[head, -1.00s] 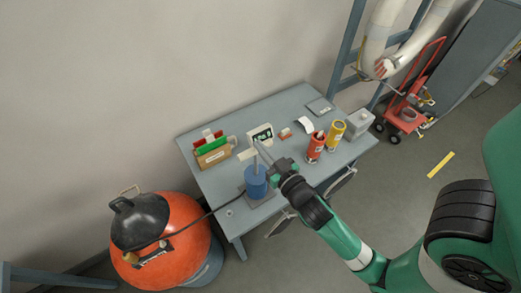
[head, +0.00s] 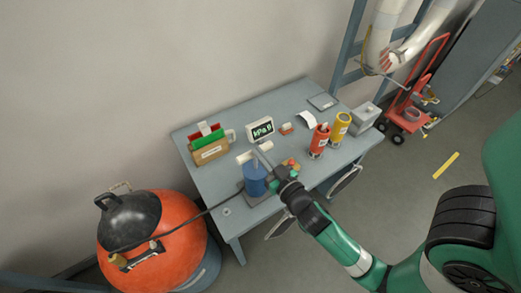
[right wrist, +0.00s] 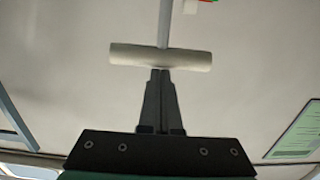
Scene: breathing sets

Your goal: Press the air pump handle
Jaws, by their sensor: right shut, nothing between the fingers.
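The air pump is a blue upright cylinder (head: 254,182) at the front of the grey table in the head view. Its pale handle (head: 245,157) sits above it on a thin rod. In the right wrist view the handle (right wrist: 160,57) is a white crossbar with its rod behind it. My right gripper (head: 258,148) is shut and empty, with its fingers over the pump beside the handle. In the right wrist view its fingertips (right wrist: 160,71) meet the middle of the crossbar in the picture; I cannot tell whether they touch. My left gripper is out of view.
A display (head: 260,129) stands behind the pump. A cardboard box (head: 211,151) is on the left of the table (head: 205,177). Red (head: 319,140) and yellow (head: 340,127) cylinders stand at the right. A dark hose joins the pump to an orange tank (head: 165,235).

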